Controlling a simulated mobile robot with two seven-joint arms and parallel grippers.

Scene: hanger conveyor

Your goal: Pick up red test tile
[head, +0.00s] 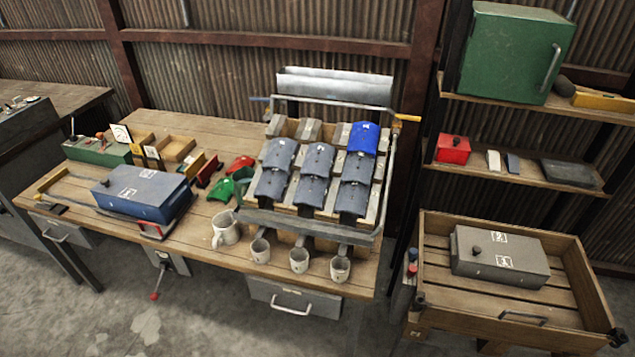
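A small red curved piece (241,163), which looks like the red test tile, lies on the wooden workbench (215,135) just left of the tile rack (300,225). Green curved pieces (222,189) lie right in front of it. The rack holds several grey-blue curved tiles (318,158) in rows and one bright blue tile (364,138) at its back right. Neither of my grippers shows in the head view.
A blue box (142,193), a red holder (208,171) and small wooden trays (176,148) stand left of the red piece. Several mugs (299,260) line the bench's front edge. Right are shelves with a green box (512,55) and a crate (450,300) with a grey box.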

